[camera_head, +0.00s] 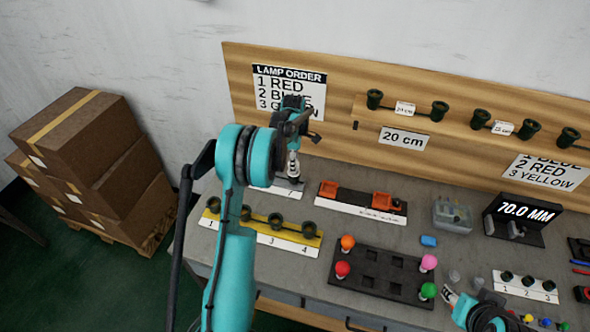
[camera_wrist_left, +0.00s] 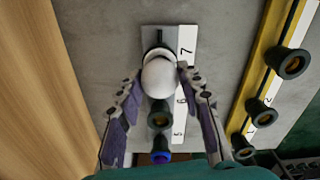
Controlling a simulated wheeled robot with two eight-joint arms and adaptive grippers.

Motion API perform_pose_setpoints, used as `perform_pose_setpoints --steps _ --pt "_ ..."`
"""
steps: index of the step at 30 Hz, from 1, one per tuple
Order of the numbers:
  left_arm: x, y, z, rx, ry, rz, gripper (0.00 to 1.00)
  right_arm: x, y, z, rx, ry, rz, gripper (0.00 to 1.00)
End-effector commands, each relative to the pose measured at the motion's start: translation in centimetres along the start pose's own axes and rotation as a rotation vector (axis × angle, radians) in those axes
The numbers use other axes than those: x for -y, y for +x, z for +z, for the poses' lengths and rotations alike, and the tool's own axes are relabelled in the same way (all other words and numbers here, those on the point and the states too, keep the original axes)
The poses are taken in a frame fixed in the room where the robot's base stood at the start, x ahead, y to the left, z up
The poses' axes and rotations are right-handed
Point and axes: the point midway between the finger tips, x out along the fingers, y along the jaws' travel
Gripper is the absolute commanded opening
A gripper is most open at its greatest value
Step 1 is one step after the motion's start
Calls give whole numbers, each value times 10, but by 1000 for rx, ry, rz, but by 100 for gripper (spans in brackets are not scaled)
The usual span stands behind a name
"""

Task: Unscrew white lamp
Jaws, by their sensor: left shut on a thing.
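A white round lamp (camera_wrist_left: 159,76) is in the left wrist view, at the end of the strip by number 7. My left gripper (camera_wrist_left: 160,84) has one finger on each side of the lamp and is shut on it. In the head view my left gripper (camera_head: 293,165) points down at the strip behind the yellow holder, and the lamp cannot be made out clearly. The lamp's base and its socket are mostly hidden beneath the bulb. My right gripper (camera_head: 449,296) is at the lower right, and its jaw state is unclear.
A yellow holder (camera_head: 263,226) has several sockets. A black tray (camera_head: 382,277) holds coloured lamps.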

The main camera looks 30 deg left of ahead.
Motion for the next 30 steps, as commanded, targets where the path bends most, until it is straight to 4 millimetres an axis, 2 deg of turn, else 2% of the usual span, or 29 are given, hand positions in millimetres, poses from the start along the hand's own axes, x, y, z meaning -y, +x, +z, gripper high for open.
perform_pose_setpoints --steps 3,6,13,14,15,16,30 --pt "0 1 0 0 -145 0 18 0 2 2 0 0 0 40" --pt "0 0 0 0 -211 0 18 0 2 2 0 0 0 40" --pt "0 0 0 0 -221 0 18 0 2 2 0 0 0 40" --pt "0 0 0 0 -221 0 44 0 2 2 0 0 0 40" --pt "0 0 0 0 -221 0 55 0 2 2 0 0 0 40" --pt "0 0 0 0 -221 0 60 0 2 2 0 0 0 40" --pt "0 0 0 0 -215 0 60 0 2 2 0 0 0 40"
